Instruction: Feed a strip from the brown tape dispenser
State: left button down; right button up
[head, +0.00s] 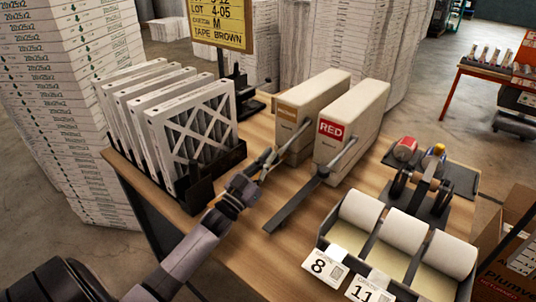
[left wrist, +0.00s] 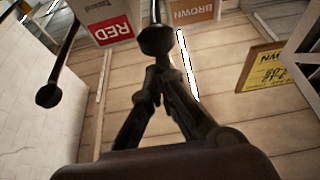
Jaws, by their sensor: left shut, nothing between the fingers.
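The brown tape dispenser (head: 312,100) is a cream box with a brown label, standing behind the table's middle. Its label (left wrist: 193,11) shows upside down in the left wrist view. A dark lever with a round knob (left wrist: 155,40) reaches from it towards me. My left gripper (head: 264,165) is shut and empty at this lever's near end. In the left wrist view, the knob overlaps the closed fingertips (left wrist: 156,72); I cannot tell whether they touch. A thin white strip (left wrist: 187,65) shows beside the fingers. My right gripper is not in view.
The red dispenser (head: 352,125) stands close on the right, its lever knob (left wrist: 48,95) apart from my fingers. A dark flat bar (head: 295,205) lies before it. Filters in a black rack (head: 200,185) stand left. Label rolls (head: 402,230) stand right. A sign (head: 220,22) reads TAPE BROWN.

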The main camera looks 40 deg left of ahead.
pick_arm(q)
notch_tip(320, 180, down, 2)
jog(key=shift+w+f+b, duration=0.15)
jog(key=shift+f+b, duration=0.05)
jog(key=shift+b, duration=0.15)
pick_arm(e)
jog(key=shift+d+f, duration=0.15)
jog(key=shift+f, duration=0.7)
